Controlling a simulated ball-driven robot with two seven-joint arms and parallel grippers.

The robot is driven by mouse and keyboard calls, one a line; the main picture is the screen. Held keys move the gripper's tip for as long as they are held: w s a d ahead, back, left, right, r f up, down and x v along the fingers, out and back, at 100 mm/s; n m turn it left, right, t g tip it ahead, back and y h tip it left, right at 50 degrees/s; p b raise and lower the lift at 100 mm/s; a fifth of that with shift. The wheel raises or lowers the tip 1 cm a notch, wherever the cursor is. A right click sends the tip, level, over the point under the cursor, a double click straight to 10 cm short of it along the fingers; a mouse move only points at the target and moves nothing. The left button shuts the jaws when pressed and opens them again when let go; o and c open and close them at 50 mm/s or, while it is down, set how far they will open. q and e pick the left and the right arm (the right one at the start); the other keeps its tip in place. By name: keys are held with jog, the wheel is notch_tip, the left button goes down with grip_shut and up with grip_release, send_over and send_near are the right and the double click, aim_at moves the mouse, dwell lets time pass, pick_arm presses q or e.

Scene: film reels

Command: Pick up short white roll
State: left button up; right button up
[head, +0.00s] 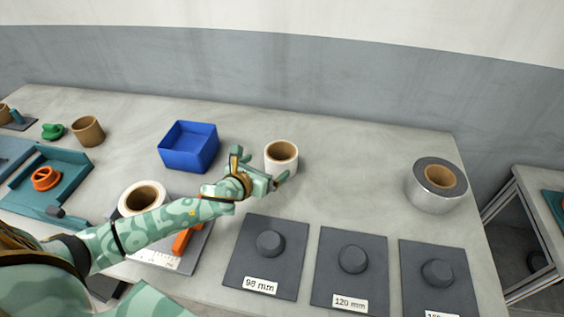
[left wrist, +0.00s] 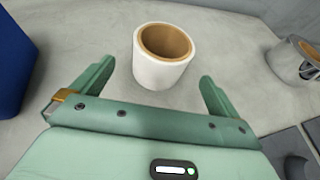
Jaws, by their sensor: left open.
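The short white roll (head: 281,158) stands upright on the table, with a brown core showing in its top. In the left wrist view the white roll (left wrist: 162,58) is ahead of and between my open fingers, apart from both. My left gripper (head: 262,168) is open and empty, just left of and in front of the roll in the head view. Its two fingers also show in the left wrist view (left wrist: 152,90). A wider white roll (head: 143,197) lies partly behind my left arm. My right gripper is not in view.
A blue bin (head: 188,147) stands left of the roll. A silver roll (head: 437,185) stands at the right. Dark pads with pegs (head: 268,246) and size labels lie along the front. Table between the white roll and silver roll is clear.

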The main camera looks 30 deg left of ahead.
aim_at(274, 161)
pick_arm(q)
jog(key=x, duration=0.2)
jog(key=shift+w+f+b, duration=0.15)
jog(key=shift+w+b, duration=0.15)
jog(key=shift+w, duration=0.05)
jog(key=x, duration=0.1)
jog(key=b+x, duration=0.1)
jog(key=x, duration=0.2)
jog(key=shift+d, duration=0.25)
jog(key=shift+w+b, duration=0.35)
jog(key=shift+w, duration=0.1)
jog(key=shift+s, duration=0.1)
jog(key=shift+c, duration=0.3)
jog(key=c, duration=0.9)
